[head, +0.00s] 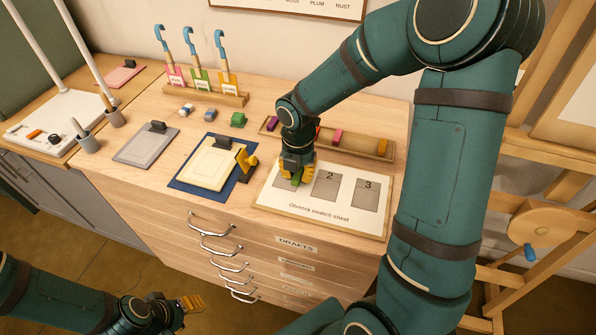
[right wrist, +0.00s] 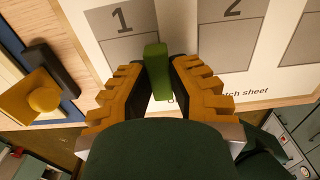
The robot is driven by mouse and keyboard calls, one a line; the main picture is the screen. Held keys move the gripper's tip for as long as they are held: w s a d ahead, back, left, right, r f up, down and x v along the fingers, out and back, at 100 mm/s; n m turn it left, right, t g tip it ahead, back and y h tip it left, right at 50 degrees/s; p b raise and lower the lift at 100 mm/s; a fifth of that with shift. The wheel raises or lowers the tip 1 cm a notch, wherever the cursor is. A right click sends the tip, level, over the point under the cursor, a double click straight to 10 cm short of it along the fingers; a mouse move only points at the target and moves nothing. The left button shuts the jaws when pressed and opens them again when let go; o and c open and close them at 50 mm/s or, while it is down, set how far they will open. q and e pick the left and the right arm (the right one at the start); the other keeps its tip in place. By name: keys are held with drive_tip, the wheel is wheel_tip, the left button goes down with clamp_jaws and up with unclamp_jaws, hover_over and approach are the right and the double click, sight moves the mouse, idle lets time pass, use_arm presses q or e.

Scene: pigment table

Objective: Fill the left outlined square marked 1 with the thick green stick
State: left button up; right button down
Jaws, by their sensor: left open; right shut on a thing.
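My right gripper (head: 297,178) is shut on the thick green stick (right wrist: 157,72), over the swatch sheet (head: 335,221). In the right wrist view the stick stands between the yellow fingers (right wrist: 157,85), at the right edge of the outlined square marked 1 (right wrist: 124,52). I cannot tell whether its tip touches the paper. In the head view the gripper mostly hides square 1 and the stick. Square 2 (head: 327,187) and square 3 (head: 365,195) are plain grey. My left gripper (head: 188,303) is open and empty, low at the left, away from the table.
A wooden tray (head: 373,150) with coloured sticks lies behind the sheet. A blue mat (head: 184,187) with a cream board (head: 205,165) and a yellow object (head: 246,161) is left of it.

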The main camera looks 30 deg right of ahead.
sight(287, 180)
drive_tip(key=shift+f+b, duration=0.55)
drive_tip(key=shift+f, duration=0.35)
idle(0.5)
drive_tip(key=shift+w+a+r, duration=0.1)
drive_tip(key=shift+w+a, duration=0.75)
drive_tip(key=shift+w, duration=0.15)
drive_tip(key=shift+w+a+p, duration=0.35)
drive_tip(key=shift+w+a, duration=0.65)
drive_tip(key=shift+w, duration=0.15)
drive_tip(key=shift+s, duration=0.1)
drive_tip(key=shift+s+d+p, duration=0.7)
drive_tip(key=shift+s+d, duration=1.15)
drive_tip(key=shift+s, duration=0.25)
drive_tip(key=shift+w+a+p, duration=0.3)
drive_tip(key=shift+w+a, duration=0.65)
drive_tip(key=shift+w, duration=0.2)
